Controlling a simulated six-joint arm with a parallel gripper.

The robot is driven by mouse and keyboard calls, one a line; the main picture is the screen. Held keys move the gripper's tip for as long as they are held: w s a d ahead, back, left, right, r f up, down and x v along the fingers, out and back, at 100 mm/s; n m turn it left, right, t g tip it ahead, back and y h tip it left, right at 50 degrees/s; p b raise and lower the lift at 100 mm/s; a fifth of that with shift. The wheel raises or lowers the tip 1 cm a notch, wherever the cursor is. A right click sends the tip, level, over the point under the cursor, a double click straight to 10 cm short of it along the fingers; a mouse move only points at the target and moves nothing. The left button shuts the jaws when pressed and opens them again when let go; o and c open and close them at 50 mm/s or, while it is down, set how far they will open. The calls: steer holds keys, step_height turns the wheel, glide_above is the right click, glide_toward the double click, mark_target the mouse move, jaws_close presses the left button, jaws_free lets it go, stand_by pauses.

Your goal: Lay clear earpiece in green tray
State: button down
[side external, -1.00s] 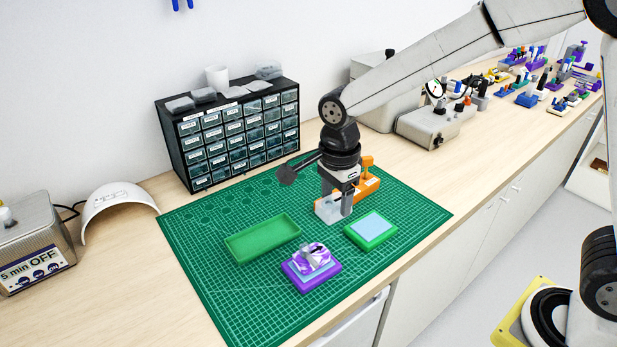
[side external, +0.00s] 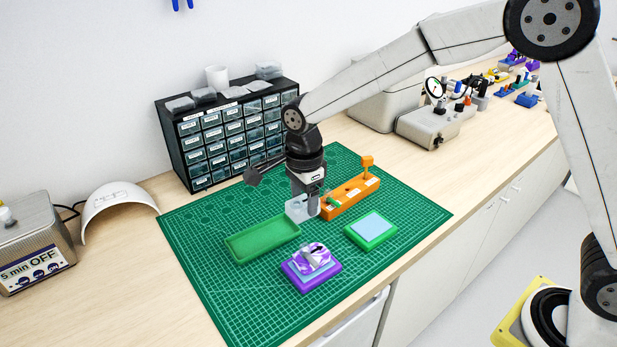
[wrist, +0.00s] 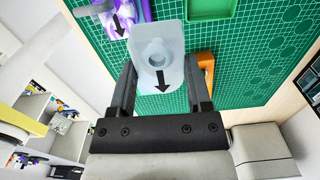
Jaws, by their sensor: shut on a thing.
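My gripper (side external: 312,203) is shut on the clear earpiece (side external: 297,210), a translucent pale block. In the wrist view the earpiece (wrist: 158,58) sits between the two fingers of my gripper (wrist: 160,82), with a round hole and a black arrow on its face. The gripper holds it above the mat, just right of and behind the green tray's far right end. The green tray (side external: 262,240) is a shallow rectangle and looks empty. Its edge also shows at the top of the wrist view (wrist: 210,8).
A purple earpiece on a purple base (side external: 312,268) stands in front of the tray. A green block with a light blue top (side external: 371,228) is to the right. An orange holder (side external: 350,195) stands behind. A drawer cabinet (side external: 235,135) stands at the back. The mat's front is clear.

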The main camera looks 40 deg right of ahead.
steer(key=w+f, duration=0.2)
steer(key=w+a+f, duration=0.1)
steer(key=w+f, duration=0.3)
steer(key=w, duration=0.1)
steer(key=shift+a+f, duration=0.35)
steer(key=shift+a, duration=0.05)
steer(key=shift+w, duration=0.1)
steer(key=shift+w+f, duration=0.1)
steer(key=shift+f, duration=0.05)
steer(key=shift+w+f, duration=0.1)
steer(key=shift+f, duration=1.55)
steer(key=shift+f, duration=0.1)
jaws_free()
